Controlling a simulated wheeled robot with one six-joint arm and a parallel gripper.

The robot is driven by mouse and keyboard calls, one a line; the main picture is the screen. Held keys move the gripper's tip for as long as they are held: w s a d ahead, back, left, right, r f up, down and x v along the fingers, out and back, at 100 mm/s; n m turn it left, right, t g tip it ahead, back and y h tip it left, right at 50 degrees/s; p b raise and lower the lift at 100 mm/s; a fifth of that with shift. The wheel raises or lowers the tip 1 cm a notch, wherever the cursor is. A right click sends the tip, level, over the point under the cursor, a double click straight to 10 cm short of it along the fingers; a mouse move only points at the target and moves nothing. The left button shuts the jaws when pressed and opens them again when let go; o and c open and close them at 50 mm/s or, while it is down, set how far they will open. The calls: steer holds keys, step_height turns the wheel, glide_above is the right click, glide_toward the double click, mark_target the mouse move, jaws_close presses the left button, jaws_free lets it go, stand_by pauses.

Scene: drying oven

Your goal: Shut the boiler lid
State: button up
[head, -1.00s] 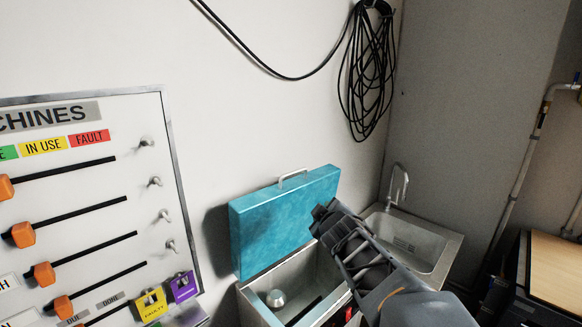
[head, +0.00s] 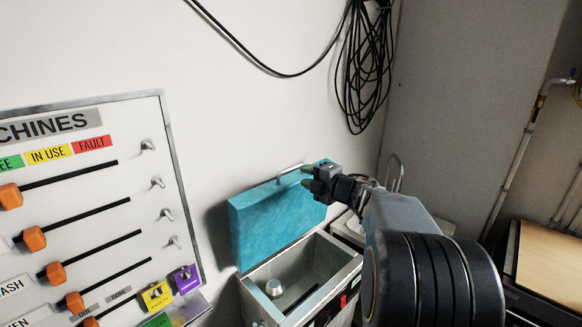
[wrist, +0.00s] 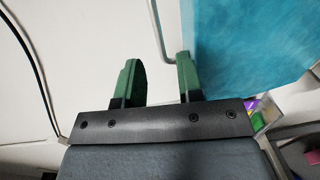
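The teal boiler lid (head: 265,222) stands raised behind the open boiler (head: 336,247), near the wall. Its pale handle (head: 287,171) sits on the upper edge. My gripper (head: 307,178) is at the lid's upper right corner, beside the handle. In the wrist view my gripper (wrist: 158,62) has its two green fingers apart, with nothing held. There the handle (wrist: 161,35) runs down into the space between the fingers, close to the right one. The lid (wrist: 245,45) fills the right side. Whether the fingers touch the lid or handle, I cannot tell.
A silver knob-like piece (head: 274,288) shows inside the boiler. A board with orange sliders (head: 35,238) hangs at the left. A tap (head: 394,172) and sink are behind my arm. Black cable coils (head: 364,75) hang above. A wooden-topped unit (head: 550,265) stands at the right.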

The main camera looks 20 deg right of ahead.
mark_target(291, 170)
steer(key=p+x, duration=0.1)
steer(key=x, duration=0.6)
steer(key=shift+w, duration=0.15)
jaws_close()
stand_by(0.4)
